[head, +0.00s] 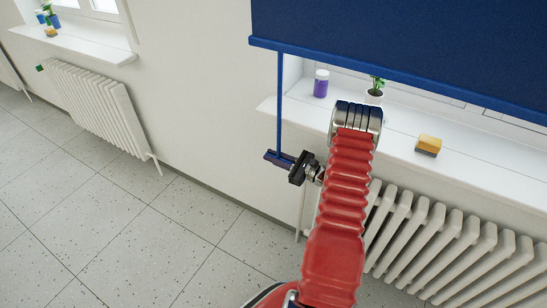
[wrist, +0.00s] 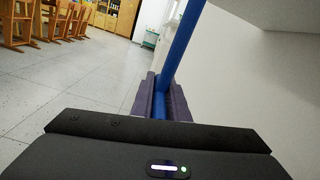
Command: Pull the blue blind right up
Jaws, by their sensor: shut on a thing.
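The blue blind (head: 400,45) hangs partly down over the window at the upper right of the head view. A thin blue pull rod (head: 280,105) hangs from its left lower corner. My gripper (head: 280,158) is at the lower end of the rod, left of the sill. In the wrist view the rod (wrist: 180,50) runs down between the two dark purple-grey fingers (wrist: 159,100), which are shut on it. The rod looks nearly upright in the head view. Its very bottom end is hidden by the fingers.
The white window sill (head: 395,145) holds a purple jar (head: 321,84), a potted plant (head: 375,92) and a yellow sponge (head: 428,145). A radiator (head: 450,240) stands below it. Another radiator (head: 95,105) is at left. Wooden chairs (wrist: 65,22) are far off. The floor at left is clear.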

